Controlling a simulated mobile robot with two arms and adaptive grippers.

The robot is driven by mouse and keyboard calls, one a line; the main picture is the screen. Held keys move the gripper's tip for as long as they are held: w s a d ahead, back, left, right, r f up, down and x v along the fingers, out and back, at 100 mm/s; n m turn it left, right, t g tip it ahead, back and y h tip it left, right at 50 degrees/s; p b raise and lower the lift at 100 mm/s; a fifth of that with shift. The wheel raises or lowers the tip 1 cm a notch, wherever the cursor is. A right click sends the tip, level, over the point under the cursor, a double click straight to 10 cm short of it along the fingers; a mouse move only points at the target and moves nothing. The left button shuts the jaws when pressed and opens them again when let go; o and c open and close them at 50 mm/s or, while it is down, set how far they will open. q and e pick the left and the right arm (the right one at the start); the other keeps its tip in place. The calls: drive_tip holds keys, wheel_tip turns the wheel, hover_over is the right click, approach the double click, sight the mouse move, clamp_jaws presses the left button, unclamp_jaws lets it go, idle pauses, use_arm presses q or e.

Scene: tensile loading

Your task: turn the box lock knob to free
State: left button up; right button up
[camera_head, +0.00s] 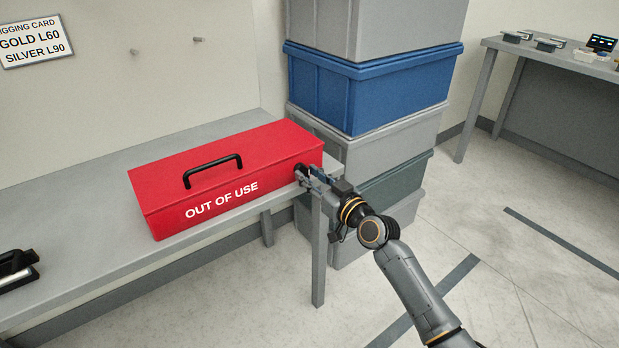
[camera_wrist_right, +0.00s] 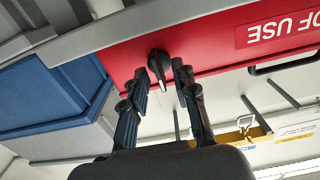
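The red box (camera_head: 225,170) lies closed on the grey bench, with a black handle on its lid and "OUT OF USE" on its front. The black lock knob (camera_wrist_right: 159,64) is on the box's red end face in the right wrist view. Its pointed lever is between my fingertips. In the head view the knob is mostly hidden by the gripper. My right gripper (camera_head: 310,179) is at the box's right end. In the right wrist view its two fingers (camera_wrist_right: 160,84) are apart, one on each side of the knob; contact cannot be told. My left gripper is not in view.
The grey bench (camera_head: 75,200) carries the box, with a black-and-silver object (camera_head: 18,268) at its left. Stacked grey and blue bins (camera_head: 375,90) stand close behind my right gripper. A sign (camera_head: 35,42) hangs on the wall. Another table (camera_head: 560,62) stands far right.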

drive_tip(key=shift+w+a, duration=0.2)
drive_tip(key=shift+w, duration=0.05)
clamp_jaws()
